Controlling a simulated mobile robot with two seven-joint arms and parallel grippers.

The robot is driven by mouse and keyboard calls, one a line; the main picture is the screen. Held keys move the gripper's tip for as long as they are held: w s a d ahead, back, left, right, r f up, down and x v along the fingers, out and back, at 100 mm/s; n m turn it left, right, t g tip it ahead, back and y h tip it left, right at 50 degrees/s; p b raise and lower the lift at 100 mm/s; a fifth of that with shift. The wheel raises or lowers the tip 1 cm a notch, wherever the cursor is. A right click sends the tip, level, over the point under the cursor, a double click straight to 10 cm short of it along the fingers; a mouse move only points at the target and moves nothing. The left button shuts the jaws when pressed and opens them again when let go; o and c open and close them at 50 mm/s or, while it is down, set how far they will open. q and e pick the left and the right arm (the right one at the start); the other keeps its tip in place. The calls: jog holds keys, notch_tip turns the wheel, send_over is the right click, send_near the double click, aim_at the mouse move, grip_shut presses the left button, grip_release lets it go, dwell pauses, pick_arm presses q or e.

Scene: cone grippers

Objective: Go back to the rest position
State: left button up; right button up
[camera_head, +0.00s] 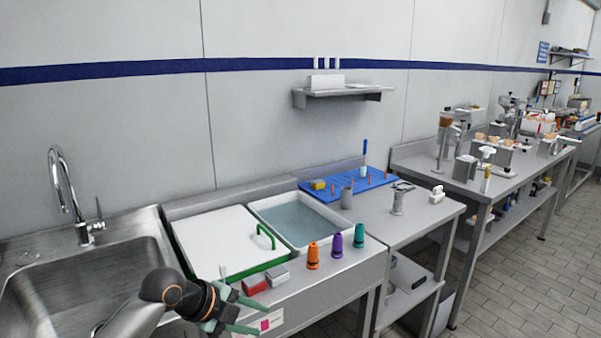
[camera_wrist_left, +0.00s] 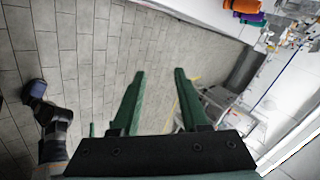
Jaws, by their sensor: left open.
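My left gripper (camera_head: 246,312) is low in the head view, in front of the counter's front edge. Its green fingers are apart with nothing between them. My right gripper does not show in the head view.
A red block (camera_head: 254,284) and a grey block (camera_head: 277,275) lie on the counter near the gripper. Behind are a white green-edged board (camera_head: 217,240), a water-filled basin (camera_head: 301,219) and a blue pegboard (camera_head: 375,181). A sink (camera_head: 40,290) is at left. Floor in front is open.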

pick_arm(q)
jog(key=s+f+n+t+p, duration=0.1)
jog(key=s+f+n, duration=0.45)
jog(key=f, duration=0.25)
jog(key=s+f+n+t+p, duration=0.1)
jog(key=s+f+n+t, duration=0.1)
jog(key=s+f+n, duration=0.45)
jog(key=s+a+f+n+y, duration=0.1)
jog(key=s+a+f+n, duration=0.1)
jog(key=s, duration=0.3)
jog(key=s+a+f+n+y, duration=0.2)
jog(key=s+a+f+n, duration=0.1)
jog(key=s+n, duration=0.2)
jog(key=s+a+f+n+t+y+p, duration=0.1)
jog(key=s+a+f+n, duration=0.1)
jog(key=s, duration=0.4)
jog(key=shift+a+f+n+y, duration=0.3)
jog(key=shift+f+n, duration=0.1)
jog(key=shift+n, duration=0.5)
